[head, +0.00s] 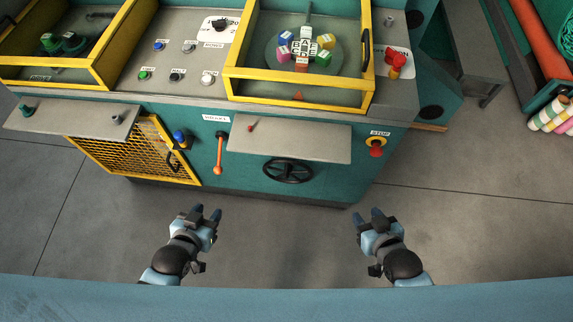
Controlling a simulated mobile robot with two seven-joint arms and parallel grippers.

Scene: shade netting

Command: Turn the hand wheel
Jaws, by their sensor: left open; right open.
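The hand wheel (288,171) is a black spoked wheel on the teal front of the machine, below a grey shelf. My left gripper (207,213) is open and empty, below and to the left of the wheel in the head view. My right gripper (369,215) is open and empty, below and to the right of the wheel. Both are apart from the machine.
A grey shelf (300,145) juts out above the wheel. An orange-ended lever (219,155) is left of it, and a red stop button (376,149) is to the right. A yellow mesh guard (130,148) stands at left. The floor in front is clear.

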